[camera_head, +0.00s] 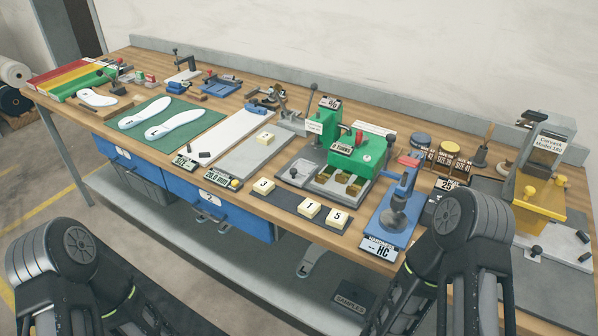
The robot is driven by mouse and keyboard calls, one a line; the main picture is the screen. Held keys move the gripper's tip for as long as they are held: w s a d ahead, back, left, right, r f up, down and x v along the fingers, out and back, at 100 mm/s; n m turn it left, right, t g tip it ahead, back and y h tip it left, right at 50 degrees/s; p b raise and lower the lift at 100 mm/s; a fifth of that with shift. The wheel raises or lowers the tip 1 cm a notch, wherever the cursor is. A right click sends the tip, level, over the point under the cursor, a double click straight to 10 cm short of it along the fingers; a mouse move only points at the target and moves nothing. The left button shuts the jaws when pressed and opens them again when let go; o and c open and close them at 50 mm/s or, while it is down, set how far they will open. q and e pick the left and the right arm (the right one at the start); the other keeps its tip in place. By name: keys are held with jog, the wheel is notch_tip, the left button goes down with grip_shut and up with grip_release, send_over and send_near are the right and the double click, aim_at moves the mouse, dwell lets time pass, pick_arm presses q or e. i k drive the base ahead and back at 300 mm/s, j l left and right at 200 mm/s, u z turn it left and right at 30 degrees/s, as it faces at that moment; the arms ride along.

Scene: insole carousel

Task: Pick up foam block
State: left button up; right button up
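Several small cream blocks with numbers look like the foam blocks. Block 3 (264,186), block 1 (309,208) and block 5 (337,218) sit on a dark strip (285,198) at the bench's front edge. Another cream block (265,139) lies farther back on a pale plate; its mark is too small to read. The task does not say which block is meant. My two arms show at the lower left and lower right, in front of the bench. Neither gripper is in view, and no fingers are near the blocks.
A green machine (365,150) stands behind the blocks. A blue press (392,212) stands to their right, and a yellow device (541,195) farther right. White insoles (172,124) lie on a green mat at left. Blue drawers (232,212) are under the wooden bench (300,236).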

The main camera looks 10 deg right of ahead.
aim_at(265, 138)
jog(key=z, duration=0.35)
jog(key=j+z, duration=0.15)
jog(key=z, duration=0.2)
jog(key=j+z, duration=0.1)
jog(key=z, duration=0.25)
jog(key=j+z, duration=0.25)
jog(key=j, duration=0.3)
jog(key=j+z, duration=0.3)
jog(key=j, duration=0.2)
jog(key=k+j+z, duration=0.25)
jog(key=j, duration=0.8)
